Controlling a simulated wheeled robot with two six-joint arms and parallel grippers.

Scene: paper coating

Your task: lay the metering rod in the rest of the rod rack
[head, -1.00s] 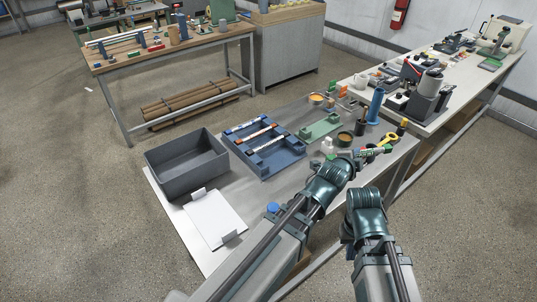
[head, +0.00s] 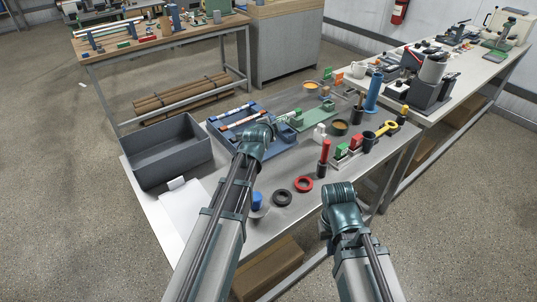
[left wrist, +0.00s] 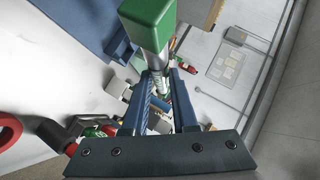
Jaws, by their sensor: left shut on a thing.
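The metering rod (left wrist: 150,25) has a green square end and a silver shaft. It is held between the fingers of my left gripper (left wrist: 163,90), which is shut on it. In the head view my left gripper (head: 277,128) is over the right front part of the blue rod rack (head: 218,140), and my arm hides part of the rack. Other rods, one with an orange band (head: 240,122), lie across the rack. I cannot tell whether the held rod touches the rack. My right arm ends low at the right of the head view; its gripper fingers are hidden.
A grey bin (head: 165,150) stands left of the rack, and a white sheet (head: 185,212) lies in front of it. A black ring (head: 282,198), a red ring (head: 303,184) and a red-handled tool (head: 324,155) are to the right. A green holder (head: 312,119) stands close beyond my left gripper.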

